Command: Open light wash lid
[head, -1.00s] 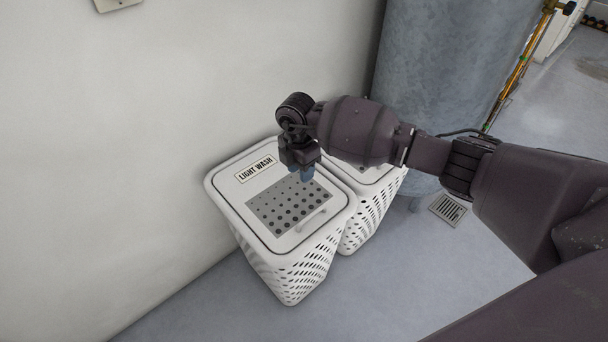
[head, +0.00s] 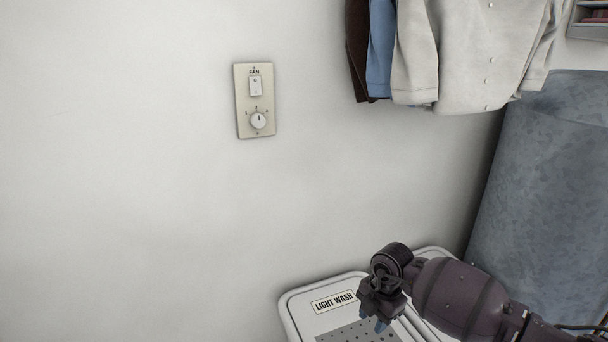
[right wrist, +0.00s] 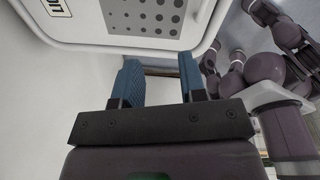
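The white light wash hamper (head: 288,312) stands at the bottom of the head view, with its lower part out of frame. Its lid (head: 318,323) lies shut, with a "LIGHT WASH" label (head: 333,301) and a grey perforated panel (head: 352,334). My right gripper (head: 373,321) is over the lid's right part, pointing down. In the right wrist view, its two blue fingers (right wrist: 160,78) are apart with nothing between them, and the lid (right wrist: 83,20) shows beyond at the top. My left gripper is not in view.
A second white hamper (head: 433,253) stands behind my right arm. A fan switch plate (head: 243,105) is on the wall, and shirts (head: 480,50) hang at the upper right.

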